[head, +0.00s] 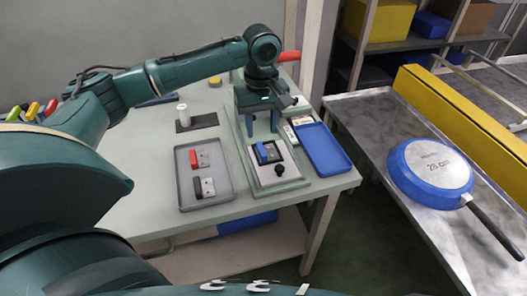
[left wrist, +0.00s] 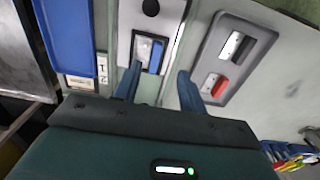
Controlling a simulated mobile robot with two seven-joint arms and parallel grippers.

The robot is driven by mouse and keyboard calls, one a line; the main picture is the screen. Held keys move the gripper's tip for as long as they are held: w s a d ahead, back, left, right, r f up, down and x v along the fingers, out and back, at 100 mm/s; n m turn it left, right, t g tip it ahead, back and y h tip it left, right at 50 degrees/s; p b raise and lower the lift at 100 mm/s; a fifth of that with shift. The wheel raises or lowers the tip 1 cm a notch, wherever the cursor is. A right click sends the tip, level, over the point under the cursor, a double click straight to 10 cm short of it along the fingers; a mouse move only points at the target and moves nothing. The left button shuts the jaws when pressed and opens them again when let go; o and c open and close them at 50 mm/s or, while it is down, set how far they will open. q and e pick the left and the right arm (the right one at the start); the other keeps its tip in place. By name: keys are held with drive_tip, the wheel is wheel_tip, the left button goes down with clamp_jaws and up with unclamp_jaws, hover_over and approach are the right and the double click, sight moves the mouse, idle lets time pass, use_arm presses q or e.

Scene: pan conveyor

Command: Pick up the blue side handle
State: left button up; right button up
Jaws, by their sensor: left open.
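The blue side handle (head: 267,152) lies in the fixture (head: 270,174) on the table, with a dark part beside it. In the left wrist view the blue side handle (left wrist: 155,57) shows in a recess of the white fixture plate. My left gripper (head: 262,128) points down above the far part of the fixture, open and empty. In the left wrist view the two fingertips (left wrist: 158,72) are apart, with the handle between them in the picture. The height gap is hard to judge. My right gripper is not in view.
A grey tray (head: 184,183) left of the fixture holds a red handle (head: 199,160) and a black handle (head: 203,188). An empty blue tray (head: 323,150) is at right. A blue pan (head: 430,165) lies upside down on the metal conveyor (head: 365,125). A white cylinder (head: 183,115) stands behind.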

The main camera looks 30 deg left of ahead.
sight(265, 156)
use_arm(q)
wheel_tip(265, 156, down, 3)
drive_tip(key=shift+f, duration=0.1)
drive_tip(key=f, duration=0.2)
drive_tip(key=d+f, duration=0.1)
drive_tip(key=f, duration=0.1)
drive_tip(key=shift+s, duration=0.15)
drive_tip(key=shift+f, duration=0.6)
drive_tip(key=shift+c, duration=0.4)
clamp_jaws()
